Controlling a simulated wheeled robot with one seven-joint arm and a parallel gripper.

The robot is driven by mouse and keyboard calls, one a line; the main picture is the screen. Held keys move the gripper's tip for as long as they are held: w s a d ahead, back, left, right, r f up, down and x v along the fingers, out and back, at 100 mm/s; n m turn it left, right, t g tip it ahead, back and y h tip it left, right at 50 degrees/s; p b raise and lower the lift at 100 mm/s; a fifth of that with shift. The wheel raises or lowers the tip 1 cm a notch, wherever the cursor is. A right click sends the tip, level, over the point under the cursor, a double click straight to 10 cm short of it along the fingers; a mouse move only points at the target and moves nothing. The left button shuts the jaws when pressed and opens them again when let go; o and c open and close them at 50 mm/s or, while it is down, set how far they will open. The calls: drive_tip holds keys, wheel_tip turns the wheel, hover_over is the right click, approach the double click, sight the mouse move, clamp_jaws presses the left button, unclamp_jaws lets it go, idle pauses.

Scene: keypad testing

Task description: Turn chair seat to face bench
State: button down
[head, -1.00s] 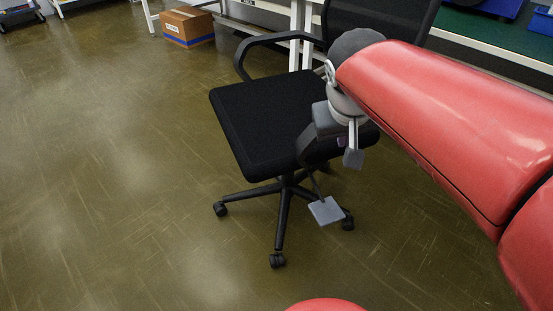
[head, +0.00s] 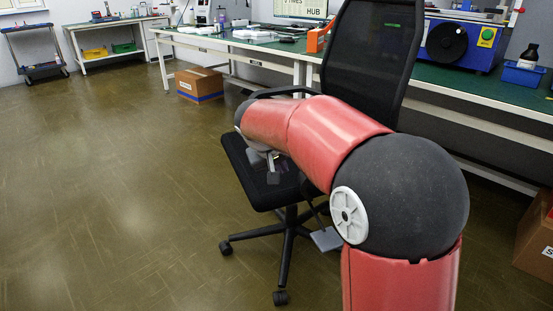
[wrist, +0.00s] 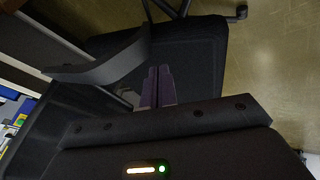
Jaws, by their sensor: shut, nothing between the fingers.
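The black office chair stands in front of the bench in the head view. Its seat (head: 238,160) points toward the lower left, and its mesh backrest (head: 368,55) is on the bench side. The long bench (head: 455,85) has a green top and white frame. My arm hides much of the seat's right part. My gripper (wrist: 158,70) is shut and empty in the wrist view, over the seat (wrist: 195,65) and beside a curved armrest (wrist: 105,65). I cannot tell whether it touches the chair. In the head view it is mostly hidden by my arm.
A cardboard box (head: 199,84) sits under the bench at left, and another box (head: 535,240) is at the right edge. A blue machine (head: 462,42) and a blue bin (head: 523,76) stand on the bench. The floor (head: 110,190) to the left is clear.

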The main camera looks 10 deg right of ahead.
sight(301, 175)
drive_tip(key=shift+w+d+f, duration=0.3)
drive_tip(key=shift+d+f, duration=0.1)
drive_tip(key=shift+d, duration=0.35)
drive_tip(key=shift+w+d+f, duration=0.3)
drive_tip(key=shift+d+f, duration=0.1)
drive_tip(key=shift+d, duration=0.35)
drive_tip(key=shift+w+d+f, duration=0.3)
drive_tip(key=shift+d+f, duration=0.1)
drive_tip(key=shift+d, duration=0.35)
drive_tip(key=shift+d, duration=0.1)
